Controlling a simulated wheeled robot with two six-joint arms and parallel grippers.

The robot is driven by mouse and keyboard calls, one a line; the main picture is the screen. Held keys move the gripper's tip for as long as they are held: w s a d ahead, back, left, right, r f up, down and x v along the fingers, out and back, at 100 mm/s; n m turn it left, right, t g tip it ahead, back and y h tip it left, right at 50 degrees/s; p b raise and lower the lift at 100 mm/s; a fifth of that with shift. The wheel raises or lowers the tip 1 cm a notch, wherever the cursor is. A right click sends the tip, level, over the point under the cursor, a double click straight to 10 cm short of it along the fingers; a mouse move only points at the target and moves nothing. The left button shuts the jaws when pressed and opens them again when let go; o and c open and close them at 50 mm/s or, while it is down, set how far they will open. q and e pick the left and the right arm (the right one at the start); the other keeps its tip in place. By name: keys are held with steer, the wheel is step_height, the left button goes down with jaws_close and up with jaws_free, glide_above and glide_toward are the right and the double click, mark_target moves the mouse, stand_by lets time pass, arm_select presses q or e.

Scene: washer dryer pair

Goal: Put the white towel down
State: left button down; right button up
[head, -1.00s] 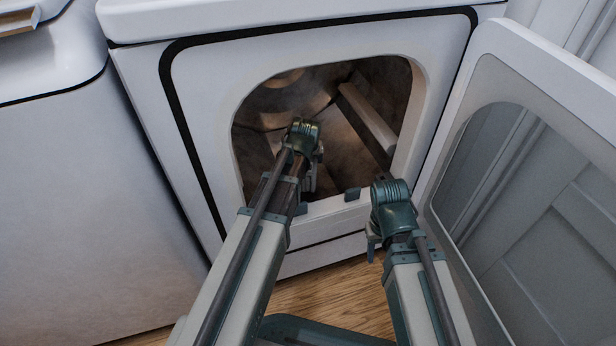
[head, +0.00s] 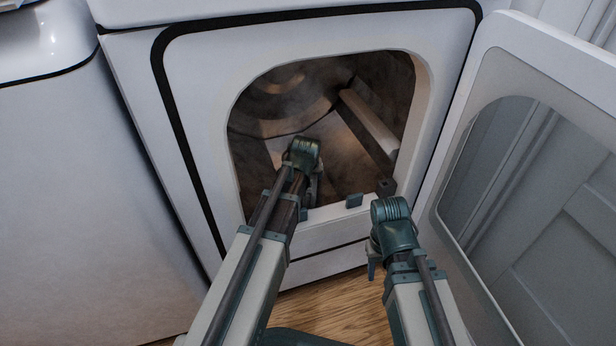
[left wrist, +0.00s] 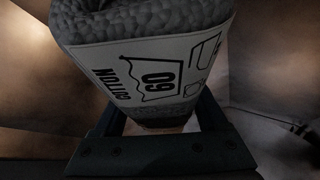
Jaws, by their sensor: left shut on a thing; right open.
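The towel (left wrist: 125,25) fills the top of the left wrist view. It is rolled or folded, with a knobbly weave that looks grey in the dim light, and has a white printed label (left wrist: 155,75). My left gripper (left wrist: 160,122) is shut on it, one finger on each side. In the head view, my left arm reaches into the open dryer drum (head: 350,135); its wrist hides the towel and fingertips. I cannot tell whether the towel touches the drum floor. My right gripper (head: 372,262) is open and empty, outside and below the right of the opening.
The dryer's white front (head: 205,110) frames the opening, with a raised lower lip (head: 335,210). Its door (head: 440,190) stands open at the right, near my right arm. A second white machine (head: 80,200) stands at the left. Wooden floor (head: 330,305) shows below.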

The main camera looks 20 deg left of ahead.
arm_select(q)
jaws_free()
steer(key=shift+f, duration=0.1)
steer(key=shift+s+r+p, duration=0.1)
steer(key=shift+r+p, duration=0.3)
steer(key=shift+p, duration=0.05)
steer(key=p+v, duration=1)
steer(key=v, duration=0.1)
steer(key=shift+s+r, duration=0.2)
